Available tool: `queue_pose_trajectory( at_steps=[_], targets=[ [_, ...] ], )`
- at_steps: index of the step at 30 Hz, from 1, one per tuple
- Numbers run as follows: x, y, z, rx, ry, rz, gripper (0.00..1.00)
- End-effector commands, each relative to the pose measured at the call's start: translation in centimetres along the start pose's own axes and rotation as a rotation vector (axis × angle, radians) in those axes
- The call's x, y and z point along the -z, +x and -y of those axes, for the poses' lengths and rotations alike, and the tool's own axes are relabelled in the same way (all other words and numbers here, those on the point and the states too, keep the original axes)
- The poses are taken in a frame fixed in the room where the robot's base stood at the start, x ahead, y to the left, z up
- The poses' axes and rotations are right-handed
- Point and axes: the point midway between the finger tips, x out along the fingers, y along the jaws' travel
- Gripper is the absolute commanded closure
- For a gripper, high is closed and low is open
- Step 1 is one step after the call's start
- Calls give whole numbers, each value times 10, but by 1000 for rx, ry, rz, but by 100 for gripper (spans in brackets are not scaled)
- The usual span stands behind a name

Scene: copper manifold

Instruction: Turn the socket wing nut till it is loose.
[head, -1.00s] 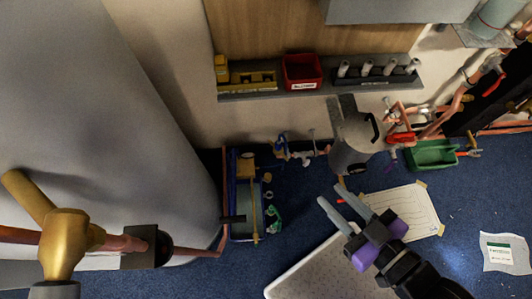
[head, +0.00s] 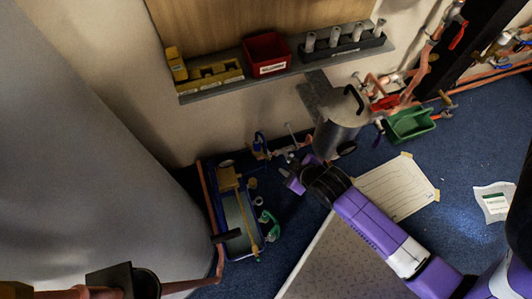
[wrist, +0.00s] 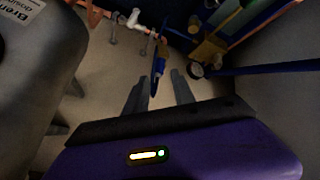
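My gripper (wrist: 159,80) is open, its two grey fingers apart with nothing between them. In the head view my gripper (head: 296,178) is low by the wall, close to the pipe fittings (head: 290,148); its fingers are mostly hidden there. In the wrist view a brass fitting with a blue handle (wrist: 158,66) is just beyond the fingertips; I cannot tell if they touch. A white winged handle (wrist: 133,18) sits farther up on the copper pipe. I cannot tell which of these fittings is the socket wing nut.
A grey metal cylinder (head: 338,130) stands right of the fittings. A blue-framed unit with a gauge (head: 238,215) is at left. A shelf (head: 210,94) with a red bin (head: 267,52) is above. A green crate (head: 410,124) and a paper sheet (head: 398,188) are at right.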

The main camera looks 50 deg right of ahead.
Motion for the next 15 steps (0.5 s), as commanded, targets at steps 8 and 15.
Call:
queue_pose_trajectory(
  at_steps=[8, 15],
  targets=[
    [-9, 118, -20, 40, 19, 273, 69],
    [9, 171, -28, 163, 54, 478, 69]
  ],
)
